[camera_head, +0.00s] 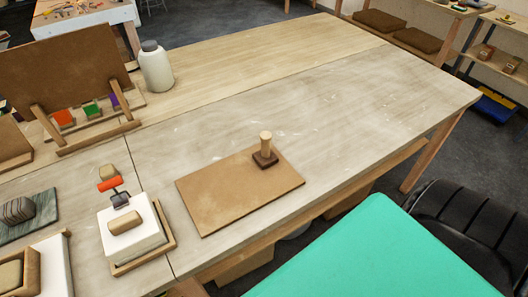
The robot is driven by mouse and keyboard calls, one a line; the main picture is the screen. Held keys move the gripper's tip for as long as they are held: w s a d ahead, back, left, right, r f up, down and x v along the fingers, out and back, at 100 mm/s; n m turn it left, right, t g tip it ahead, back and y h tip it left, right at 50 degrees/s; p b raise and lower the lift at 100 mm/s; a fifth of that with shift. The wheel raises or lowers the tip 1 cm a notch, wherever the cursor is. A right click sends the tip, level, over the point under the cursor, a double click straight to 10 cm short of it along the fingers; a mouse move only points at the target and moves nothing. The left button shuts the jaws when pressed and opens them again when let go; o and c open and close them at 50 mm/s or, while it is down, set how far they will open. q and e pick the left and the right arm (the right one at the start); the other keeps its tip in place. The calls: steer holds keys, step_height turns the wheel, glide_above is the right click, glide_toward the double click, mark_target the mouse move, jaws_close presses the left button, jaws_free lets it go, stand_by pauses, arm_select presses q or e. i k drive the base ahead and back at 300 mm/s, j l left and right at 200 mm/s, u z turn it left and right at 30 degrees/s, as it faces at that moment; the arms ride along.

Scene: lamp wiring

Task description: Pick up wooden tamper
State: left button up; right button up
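The wooden tamper (265,151) stands upright, with a pale cylindrical handle on a dark square base. It rests near the far right part of a brown board (217,195), which lies flat on the wooden table (330,110). Nothing touches the tamper's handle. Neither of my grippers shows in the head view.
A white block (129,229) in a wooden tray, with small items on top, is left of the board. A white bottle (156,68) and an easel-like stand (79,80) are farther back. A teal surface (375,258) and black chair (475,230) are in front. The table right of the tamper is clear.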

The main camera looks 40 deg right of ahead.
mark_target(265, 157)
steer(key=k+l, duration=0.1)
steer(key=l, duration=1.25)
steer(key=k+z, duration=0.05)
